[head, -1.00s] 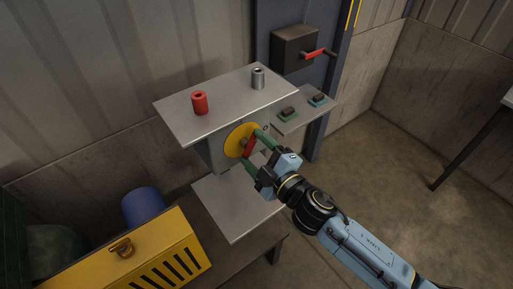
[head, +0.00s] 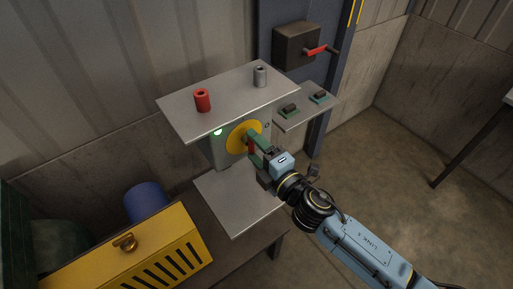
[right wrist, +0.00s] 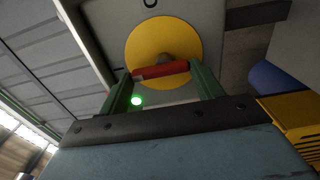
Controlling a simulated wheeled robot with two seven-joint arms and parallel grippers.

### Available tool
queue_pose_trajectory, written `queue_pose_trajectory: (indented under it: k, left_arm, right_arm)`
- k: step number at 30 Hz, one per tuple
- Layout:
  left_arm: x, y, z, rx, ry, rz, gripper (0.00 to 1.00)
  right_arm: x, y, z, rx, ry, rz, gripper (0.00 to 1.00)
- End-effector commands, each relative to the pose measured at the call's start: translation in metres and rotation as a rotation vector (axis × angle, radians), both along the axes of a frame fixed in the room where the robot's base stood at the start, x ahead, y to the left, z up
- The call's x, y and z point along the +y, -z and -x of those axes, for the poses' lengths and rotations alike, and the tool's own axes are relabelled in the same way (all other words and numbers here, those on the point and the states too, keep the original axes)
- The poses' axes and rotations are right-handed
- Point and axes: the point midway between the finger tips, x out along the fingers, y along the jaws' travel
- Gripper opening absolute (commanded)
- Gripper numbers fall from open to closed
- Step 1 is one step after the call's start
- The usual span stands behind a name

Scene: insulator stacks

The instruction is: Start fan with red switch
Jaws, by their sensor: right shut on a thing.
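The red switch handle (head: 251,147) sits on a round yellow disc (head: 236,137) on the front of a grey box (head: 219,155). In the right wrist view, the red handle (right wrist: 161,70) lies across the yellow disc (right wrist: 163,37) between my green fingers. My right gripper (head: 254,149) is shut on the handle; its fingers partly hide the handle in the head view. A green lamp (head: 218,132) glows on the box; it also shows in the right wrist view (right wrist: 137,100). No fan can be made out. My left gripper is out of view.
A red cylinder (head: 202,100) and a grey one (head: 260,76) stand on the plate above the switch. A dark box with a red lever (head: 317,51) is behind. A yellow case (head: 140,252) stands at lower left.

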Motion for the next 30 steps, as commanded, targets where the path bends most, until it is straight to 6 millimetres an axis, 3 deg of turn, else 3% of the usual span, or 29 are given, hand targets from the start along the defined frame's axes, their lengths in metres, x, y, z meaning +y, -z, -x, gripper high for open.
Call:
queue_pose_trajectory:
  k: [10,11,16,25,30]
  left_arm:
    - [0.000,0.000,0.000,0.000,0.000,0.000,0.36]
    - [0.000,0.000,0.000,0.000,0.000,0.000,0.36]
    - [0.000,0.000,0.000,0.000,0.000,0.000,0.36]
    - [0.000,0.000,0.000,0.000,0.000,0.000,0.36]
    - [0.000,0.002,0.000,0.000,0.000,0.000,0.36]
  right_arm:
    - [0.000,0.000,0.000,-0.006,-0.001,0.007,0.43]
    - [0.000,0.000,0.000,-0.006,-0.001,0.007,0.67]
    - [0.000,0.000,0.000,-0.006,-0.001,0.006,0.87]
    - [-0.001,0.000,0.001,-0.004,0.000,0.005,0.87]
    - [-0.012,0.002,0.016,-0.002,0.000,0.005,0.87]
